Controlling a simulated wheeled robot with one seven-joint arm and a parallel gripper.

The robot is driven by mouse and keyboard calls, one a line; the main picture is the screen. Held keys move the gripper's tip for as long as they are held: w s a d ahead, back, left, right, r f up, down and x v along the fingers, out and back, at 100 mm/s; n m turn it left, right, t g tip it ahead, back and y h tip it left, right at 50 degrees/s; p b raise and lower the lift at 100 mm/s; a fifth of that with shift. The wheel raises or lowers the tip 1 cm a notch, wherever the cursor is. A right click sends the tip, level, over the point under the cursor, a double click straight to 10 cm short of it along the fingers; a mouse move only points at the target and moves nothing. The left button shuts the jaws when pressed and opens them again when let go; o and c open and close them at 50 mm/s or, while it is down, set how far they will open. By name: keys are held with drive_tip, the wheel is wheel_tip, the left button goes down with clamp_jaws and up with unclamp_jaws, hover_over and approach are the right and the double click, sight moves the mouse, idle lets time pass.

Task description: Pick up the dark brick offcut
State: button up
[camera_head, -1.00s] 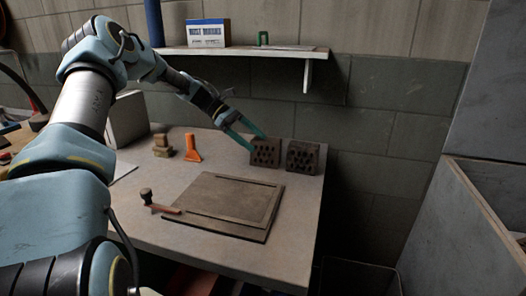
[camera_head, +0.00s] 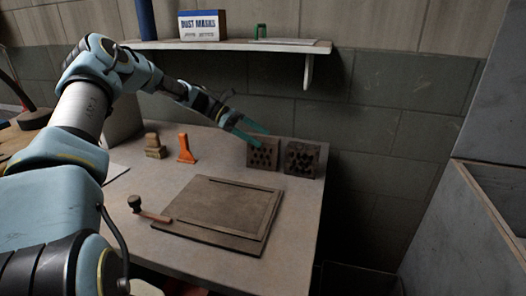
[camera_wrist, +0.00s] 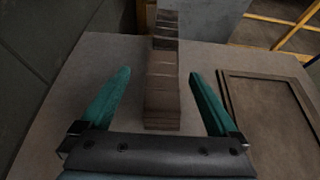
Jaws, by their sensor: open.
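Two hollow bricks stand side by side at the back right of the table, their holed faces toward the head camera. The left one (camera_head: 263,155) is brown; the right one (camera_head: 301,159) looks a little darker. My gripper (camera_head: 260,138) is open and empty at the upper left of the left brick. In the wrist view, the fingers of my gripper (camera_wrist: 160,74) lie on either side of the near brick (camera_wrist: 162,100), with gaps on both sides. The other brick (camera_wrist: 165,32) shows beyond it. Finger height against the brick is hard to judge.
A framed board (camera_head: 222,212) lies in front of the bricks, with a mallet (camera_head: 146,209) at its left. An orange tool (camera_head: 186,149) and a wooden block (camera_head: 154,146) stand left of my gripper. A shelf (camera_head: 235,45) hangs on the wall above.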

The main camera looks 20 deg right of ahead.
sight(279, 149)
drive_tip(key=shift+a+p+x, duration=0.25)
drive_tip(key=shift+p+x, duration=1.1)
drive_tip(key=shift+x, duration=1.65)
drive_tip(key=shift+s+f, duration=0.15)
drive_tip(key=shift+f, duration=0.05)
drive_tip(key=shift+c, duration=0.3)
clamp_jaws()
